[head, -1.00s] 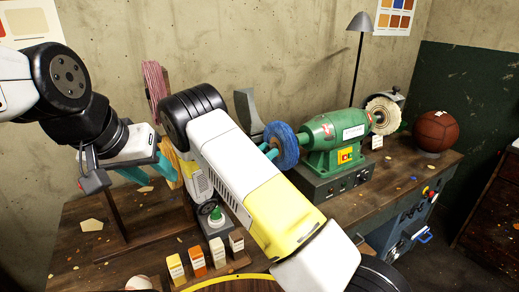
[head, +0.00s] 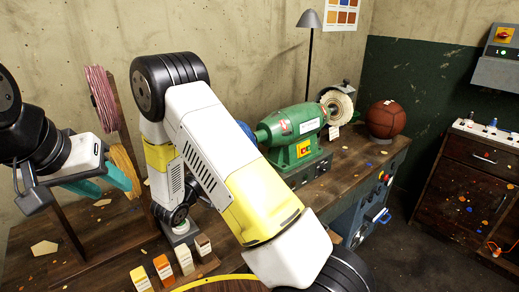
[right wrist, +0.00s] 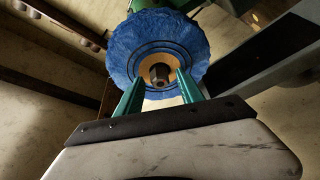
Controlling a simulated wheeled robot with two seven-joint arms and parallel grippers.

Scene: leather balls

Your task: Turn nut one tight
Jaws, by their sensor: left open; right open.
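A dark hex nut (right wrist: 159,75) sits at the hub of the blue buffing wheel (right wrist: 158,38) in the right wrist view. My right gripper (right wrist: 157,80) is open, its teal fingers on either side of the nut's line. I cannot tell whether they touch it. In the head view my right arm hides the nut and most of the wheel; a sliver of blue (head: 245,131) shows beside the green grinder (head: 296,133). My left gripper (head: 112,184) is open at the left, near a yellow hank (head: 126,166) on a wooden stand.
A pale buffing wheel (head: 337,106) is on the grinder's far end. A brown leather ball (head: 386,118) stands at the bench's far end. A lamp (head: 310,19) rises behind. Small labelled boxes (head: 163,270) stand at the front, below my right arm.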

